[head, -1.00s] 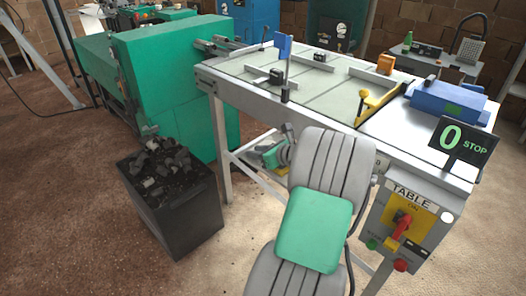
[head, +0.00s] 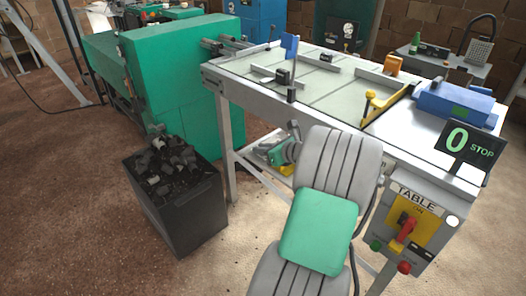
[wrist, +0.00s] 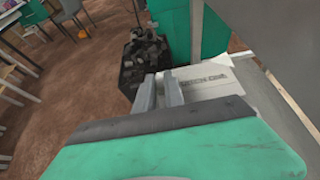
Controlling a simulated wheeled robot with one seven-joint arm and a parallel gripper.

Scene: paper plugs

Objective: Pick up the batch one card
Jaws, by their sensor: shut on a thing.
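The batch one card is a pale card with dark lettering (wrist: 207,81) in the wrist view. The lettering looks upside down and is too blurred to read surely. My gripper (wrist: 159,92) is shut on the card's near left edge, with its two grey fingers close together. A pale surface lies under or just behind the card; I cannot tell whether they touch. In the head view my grey and green arm covers the area before the table, and I cannot make out the card there.
A dark bin of black lumps (head: 178,205) stands on the floor left of the table (head: 335,92); it also shows in the wrist view (wrist: 146,62). A green machine (head: 180,85) stands behind it. A switch box (head: 405,225) and a "0 STOP" display (head: 468,142) are at the right.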

